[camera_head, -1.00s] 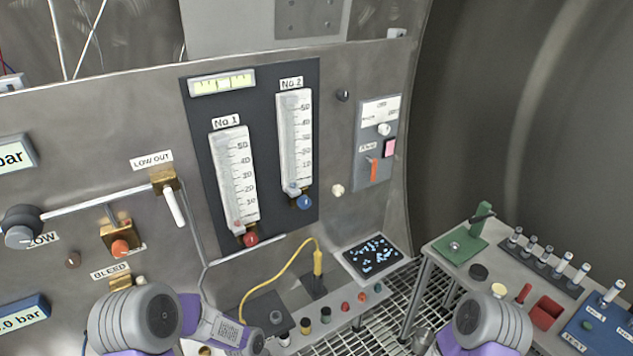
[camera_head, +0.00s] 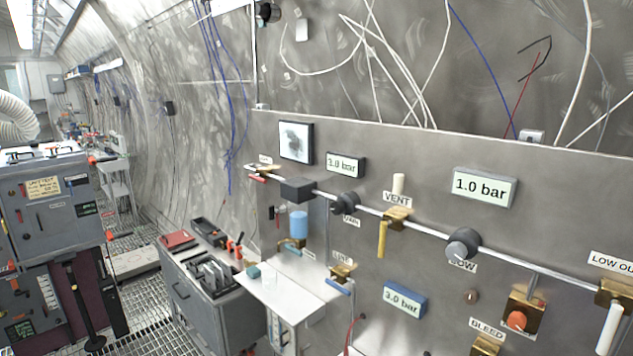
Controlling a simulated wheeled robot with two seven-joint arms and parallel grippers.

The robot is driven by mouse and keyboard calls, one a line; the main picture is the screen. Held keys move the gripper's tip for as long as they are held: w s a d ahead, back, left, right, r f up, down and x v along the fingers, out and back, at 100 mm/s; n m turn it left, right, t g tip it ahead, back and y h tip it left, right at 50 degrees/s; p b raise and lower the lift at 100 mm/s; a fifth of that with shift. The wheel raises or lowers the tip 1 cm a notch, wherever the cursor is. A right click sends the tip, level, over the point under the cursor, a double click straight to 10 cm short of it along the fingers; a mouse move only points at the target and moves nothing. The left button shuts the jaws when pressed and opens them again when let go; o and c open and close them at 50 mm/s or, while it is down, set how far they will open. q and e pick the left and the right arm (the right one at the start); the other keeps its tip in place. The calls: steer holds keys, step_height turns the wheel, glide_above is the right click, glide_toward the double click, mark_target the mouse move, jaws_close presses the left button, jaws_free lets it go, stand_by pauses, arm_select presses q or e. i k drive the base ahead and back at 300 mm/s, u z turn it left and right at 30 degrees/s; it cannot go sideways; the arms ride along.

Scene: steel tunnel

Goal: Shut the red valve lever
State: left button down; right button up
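A small red lever (camera_head: 257,178) shows at the far left end of the long pipe on the grey panel, next to a brass fitting and under a small label. It looks close to lying along the pipe, but it is too small to be sure of its exact angle. Neither of my grippers is in the head view.
Along the pipe are a yellow lever (camera_head: 382,240) hanging down under VENT, dark knobs (camera_head: 463,244) and a white lever (camera_head: 608,328) hanging down. A blue-handled valve (camera_head: 338,287) sits lower. A white shelf (camera_head: 290,300) and grey cabinet (camera_head: 225,310) stand below the red lever.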

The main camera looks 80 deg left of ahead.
mark_target(256, 177)
steer(key=u, duration=3.35)
steer(key=i, duration=1.5)
steer(key=z, duration=0.1)
